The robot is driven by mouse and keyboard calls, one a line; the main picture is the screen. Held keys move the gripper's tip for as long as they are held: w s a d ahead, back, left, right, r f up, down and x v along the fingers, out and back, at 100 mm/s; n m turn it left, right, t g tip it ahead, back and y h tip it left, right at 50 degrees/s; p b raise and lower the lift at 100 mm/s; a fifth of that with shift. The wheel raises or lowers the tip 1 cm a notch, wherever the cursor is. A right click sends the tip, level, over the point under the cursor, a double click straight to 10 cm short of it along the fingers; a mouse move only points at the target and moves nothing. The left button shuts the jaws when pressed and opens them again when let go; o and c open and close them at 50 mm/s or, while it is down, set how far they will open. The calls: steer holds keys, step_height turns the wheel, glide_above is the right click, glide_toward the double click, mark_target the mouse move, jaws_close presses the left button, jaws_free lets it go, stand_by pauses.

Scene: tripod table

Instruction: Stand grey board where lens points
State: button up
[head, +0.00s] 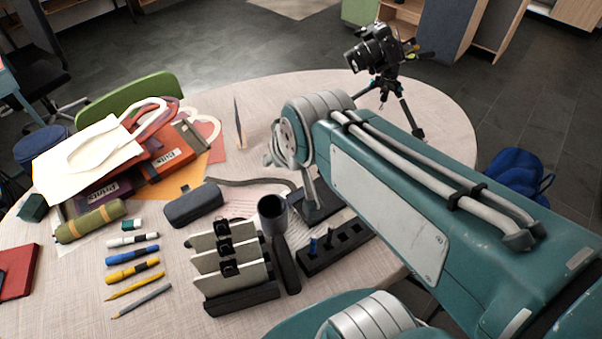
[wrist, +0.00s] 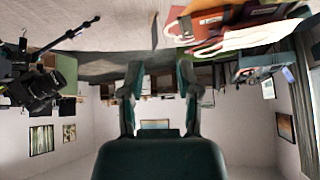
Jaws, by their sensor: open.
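A thin grey board (head: 239,123) stands upright near the table's far edge in the head view, seen nearly edge-on. In the wrist view the board (wrist: 154,31) shows as a narrow dark sliver, apart from the fingers. My gripper (wrist: 158,72) is open, with nothing between its fingers; in the head view my arm hides it. The black camera (head: 374,47) sits on a small tripod at the table's far right, its lens facing left and slightly down, roughly toward the board's side. The camera (wrist: 38,88) also shows at left in the upside-down wrist view.
A black rack (head: 242,300) holds several pale boards with black clips at the front. Beside it are a dark cup (head: 272,214) and a slotted black holder (head: 335,250). Bags and books (head: 110,160) crowd the left. The table around the upright board is mostly clear.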

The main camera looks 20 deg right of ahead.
steer(key=s+d+g, duration=0.1)
steer(key=s, duration=0.6)
steer(key=shift+d, duration=0.15)
